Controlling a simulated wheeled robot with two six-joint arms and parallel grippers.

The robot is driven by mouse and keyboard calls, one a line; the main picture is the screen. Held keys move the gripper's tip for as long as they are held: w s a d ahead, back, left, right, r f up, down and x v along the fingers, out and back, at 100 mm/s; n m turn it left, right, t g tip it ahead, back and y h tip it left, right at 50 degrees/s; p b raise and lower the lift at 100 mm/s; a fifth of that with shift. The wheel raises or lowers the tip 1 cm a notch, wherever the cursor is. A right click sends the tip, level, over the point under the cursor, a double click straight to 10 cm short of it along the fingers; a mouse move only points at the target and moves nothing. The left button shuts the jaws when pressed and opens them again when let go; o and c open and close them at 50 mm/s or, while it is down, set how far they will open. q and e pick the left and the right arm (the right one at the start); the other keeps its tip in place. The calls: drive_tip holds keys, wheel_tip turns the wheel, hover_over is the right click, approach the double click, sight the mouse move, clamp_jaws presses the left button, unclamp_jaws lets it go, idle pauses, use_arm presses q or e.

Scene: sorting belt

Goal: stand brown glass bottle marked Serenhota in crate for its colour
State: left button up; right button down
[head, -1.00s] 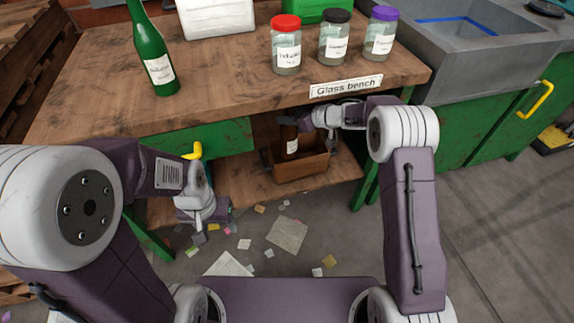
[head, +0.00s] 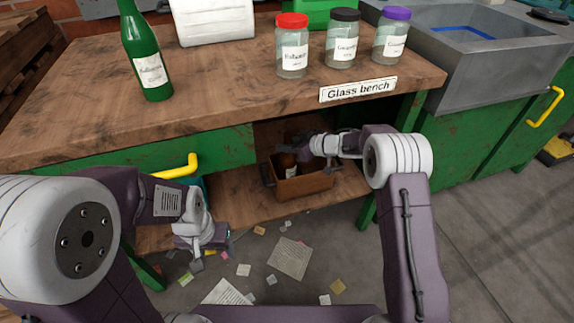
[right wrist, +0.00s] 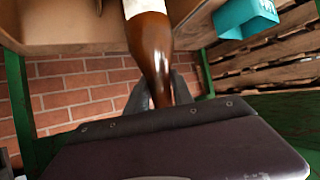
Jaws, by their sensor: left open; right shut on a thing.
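The brown glass bottle (head: 286,161) is upright at the brown crate (head: 305,187) on the lower shelf. Its lower part is hidden behind the crate's front wall, and I cannot tell whether its base touches the crate floor. Its white label is too small to read. My right gripper (head: 287,148) is shut on the bottle's neck. The right wrist view shows the brown bottle (right wrist: 152,45) running away from between the fingers (right wrist: 160,93), with a white label beyond. My left gripper (head: 197,264) is open and empty, low in front of the bench.
A green bottle (head: 146,55) and jars with red (head: 292,50), black (head: 342,40) and purple (head: 390,38) lids stand on the bench top (head: 220,85). A teal container (right wrist: 245,17) is near the bottle. The bench edge overhangs the crate. Paper scraps litter the floor.

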wheel_tip(320, 180, down, 4)
drive_tip(key=shift+r+b, duration=0.25)
drive_tip(key=shift+b, duration=1)
drive_tip(key=c, duration=1.1)
unclamp_jaws()
drive_tip(key=shift+f, duration=0.1)
drive_tip(key=p+v, duration=0.7)
drive_tip(key=v, duration=0.5)
